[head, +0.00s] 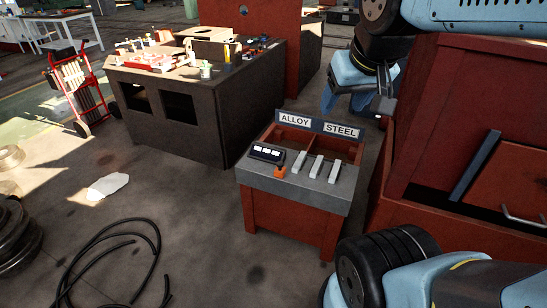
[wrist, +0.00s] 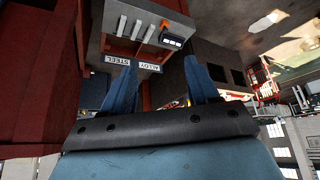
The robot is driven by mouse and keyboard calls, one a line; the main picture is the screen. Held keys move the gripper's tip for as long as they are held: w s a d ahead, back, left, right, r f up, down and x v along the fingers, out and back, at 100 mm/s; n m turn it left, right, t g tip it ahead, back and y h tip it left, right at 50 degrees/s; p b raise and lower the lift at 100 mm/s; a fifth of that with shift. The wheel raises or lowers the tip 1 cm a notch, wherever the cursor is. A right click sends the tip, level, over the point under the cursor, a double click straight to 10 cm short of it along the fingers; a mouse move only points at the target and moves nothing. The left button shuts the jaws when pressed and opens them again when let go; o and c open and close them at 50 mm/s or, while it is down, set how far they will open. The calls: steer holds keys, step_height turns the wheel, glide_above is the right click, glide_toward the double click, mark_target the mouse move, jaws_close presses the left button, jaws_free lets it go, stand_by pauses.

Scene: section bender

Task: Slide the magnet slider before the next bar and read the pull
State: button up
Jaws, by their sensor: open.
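The sorting stand (head: 258,182) is a small red cabinet with a grey top. Several light grey bars lie side by side on it; the middle bar (head: 316,167) is one of them. The orange magnet slider (head: 280,171) sits left of the bars, at the front of a black readout (head: 267,153) with white windows. The digits are too small to read. Two bins behind carry the labels ALLOY (head: 293,119) and STEEL (head: 341,131). My gripper (head: 357,103) is open and empty, above and behind the stand's right side. The wrist view shows its two blue fingers (wrist: 158,88) apart, with the stand upside down beyond them.
A dark workbench (head: 190,115) with several small parts stands behind left. A large red machine (head: 430,205) is close on the right. Black hose (head: 110,250) lies on the floor at front left. The air above the stand's top is clear.

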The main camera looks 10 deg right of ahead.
steer(key=w+d+f+n+t+h, duration=0.1)
steer(key=w+d+f, duration=0.15)
steer(key=w, duration=0.85)
steer(key=w+d+f+n+t, duration=0.15)
steer(key=w+d, duration=0.25)
steer(key=w, duration=0.7)
steer(key=w+d+f+n+t+y, duration=0.2)
steer(key=w+f+t, duration=0.1)
steer(key=w+f, duration=1.25)
steer(key=n+t+y, duration=0.1)
steer(key=t+y, duration=0.4)
steer(key=y, duration=0.3)
glide_toward(280, 163)
steer(key=shift+g, duration=0.25)
steer(key=x, duration=1)
steer(key=shift+w, duration=0.2)
